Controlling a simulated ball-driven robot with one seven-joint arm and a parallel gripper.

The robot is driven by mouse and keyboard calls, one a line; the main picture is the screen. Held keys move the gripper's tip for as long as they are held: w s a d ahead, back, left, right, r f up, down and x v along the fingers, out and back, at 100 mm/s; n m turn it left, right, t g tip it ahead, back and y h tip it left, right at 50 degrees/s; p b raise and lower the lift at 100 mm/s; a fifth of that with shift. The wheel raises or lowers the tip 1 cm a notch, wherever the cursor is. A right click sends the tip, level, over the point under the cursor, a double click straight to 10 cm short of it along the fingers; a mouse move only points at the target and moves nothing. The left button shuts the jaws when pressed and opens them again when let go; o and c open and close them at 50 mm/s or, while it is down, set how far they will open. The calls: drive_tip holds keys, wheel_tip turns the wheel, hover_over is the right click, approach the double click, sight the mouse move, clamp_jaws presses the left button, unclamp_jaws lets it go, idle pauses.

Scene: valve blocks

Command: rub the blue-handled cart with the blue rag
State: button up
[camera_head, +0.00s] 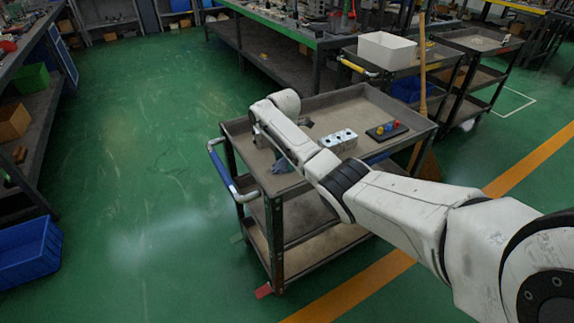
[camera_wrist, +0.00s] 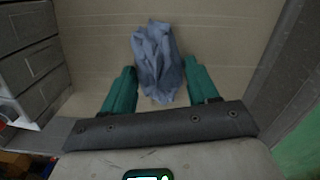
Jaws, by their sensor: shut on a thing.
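The blue-handled cart (camera_head: 352,103) stands in the middle of the head view, with a dark frame, a brown top tray and a blue handle (camera_head: 220,167) on its left end. My gripper (camera_wrist: 160,78) shows in the wrist view with two teal fingers, shut on the crumpled grey-blue rag (camera_wrist: 156,58). The rag is between and ahead of the fingers, over the beige tray surface (camera_wrist: 98,38). In the head view the rag (camera_head: 284,165) shows partly beside my arm at the tray's near edge; my fingers are mostly hidden there. I cannot tell how firmly the rag touches the tray.
On the tray are a grey valve block (camera_head: 339,140) and a dark block with coloured knobs (camera_head: 387,130). A yellow-handled cart (camera_head: 405,68) stands behind.

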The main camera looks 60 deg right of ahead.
drive_tip(key=shift+w+d+f+b, duration=0.1)
drive_tip(key=shift+w+d+b, duration=0.4)
drive_tip(key=shift+b, duration=0.65)
drive_tip(key=shift+w+d+b, duration=0.25)
drive_tip(key=shift+w+b, duration=0.45)
drive_tip(key=shift+b, duration=0.45)
drive_tip(key=shift+w+d, duration=0.1)
drive_tip(key=shift+w, duration=0.1)
drive_tip(key=shift+w+a+p, duration=0.3)
drive_tip(key=shift+w+a, duration=0.15)
drive_tip(key=shift+a, duration=0.35)
drive_tip(key=shift+s+a+r+p, duration=0.2)
drive_tip(key=shift+s+p, duration=0.05)
drive_tip(key=shift+p, duration=0.55)
drive_tip(key=s+p, duration=0.1)
drive_tip(key=p, duration=0.1)
drive_tip(key=shift+s+a+p, duration=0.1)
drive_tip(key=shift+a+p, duration=0.25)
drive_tip(key=shift+a, duration=0.05)
drive_tip(key=p, duration=0.1)
drive_tip(key=s+p, duration=0.1)
drive_tip(key=shift+s+a+f+p, duration=0.2)
drive_tip(key=shift+a+p, duration=0.1)
drive_tip(key=shift+a, duration=0.1)
drive_tip(key=shift+s+a+f+p, duration=0.15)
drive_tip(key=shift+s+p, duration=0.1)
drive_tip(key=shift+p, duration=0.05)
drive_tip(key=shift+s, duration=0.1)
